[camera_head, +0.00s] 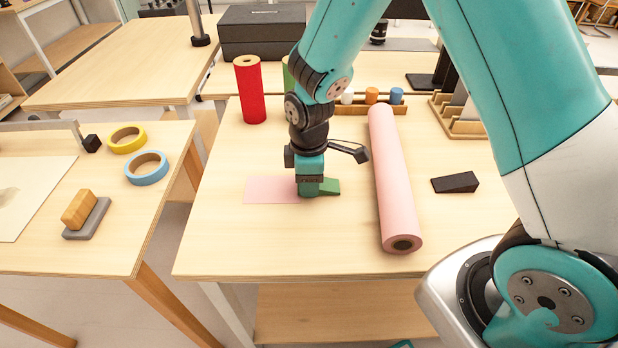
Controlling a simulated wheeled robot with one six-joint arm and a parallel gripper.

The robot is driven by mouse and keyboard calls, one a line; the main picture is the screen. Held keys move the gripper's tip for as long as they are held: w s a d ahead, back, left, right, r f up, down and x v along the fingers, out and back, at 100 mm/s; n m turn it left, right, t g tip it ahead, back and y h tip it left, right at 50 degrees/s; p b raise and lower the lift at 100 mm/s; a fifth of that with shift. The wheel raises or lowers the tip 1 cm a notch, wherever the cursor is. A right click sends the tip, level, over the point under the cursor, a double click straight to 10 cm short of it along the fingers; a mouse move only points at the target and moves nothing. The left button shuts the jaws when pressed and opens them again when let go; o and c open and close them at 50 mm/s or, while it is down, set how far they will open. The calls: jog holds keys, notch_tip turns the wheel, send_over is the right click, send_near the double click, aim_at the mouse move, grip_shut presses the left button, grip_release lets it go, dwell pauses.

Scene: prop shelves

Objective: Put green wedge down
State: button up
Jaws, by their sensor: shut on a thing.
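The green wedge (329,187) is at the lower end of my gripper (312,188), over the middle of the wooden table (290,245). My gripper points straight down and is shut on the wedge. The wedge's thin end sticks out to the right, and its left part is hidden by the gripper. It is at or just above the tabletop; I cannot tell if it touches. A flat pink sheet (268,190) lies just left of the gripper, its right end partly hidden by the gripper.
A long pink roll (391,180) lies close on the right, with a black wedge (455,182) beyond it. A red roll (249,90) stands behind, beside a green one (288,75) partly hidden by my arm. A wooden rack (357,108) holds small cylinders. The table's front is clear.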

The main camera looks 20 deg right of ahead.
jog(key=shift+f, duration=0.1)
jog(key=o, duration=0.9)
notch_tip(320, 180, up, 12)
jog(key=s+a+r+m+y, duration=0.1)
jog(key=s+r+m, duration=0.1)
jog(key=s, duration=0.4)
jog(key=s+a+r+m+y, duration=0.1)
jog(key=s+a+r+m, duration=0.1)
jog(key=s+r, duration=0.3)
jog(key=s+a+r+m+y, duration=0.1)
jog(key=s+r, duration=0.3)
jog(key=s, duration=0.5)
jog(key=shift+a+m+y, duration=0.3)
jog(key=shift+m+y, duration=0.3)
jog(key=shift+m, duration=0.1)
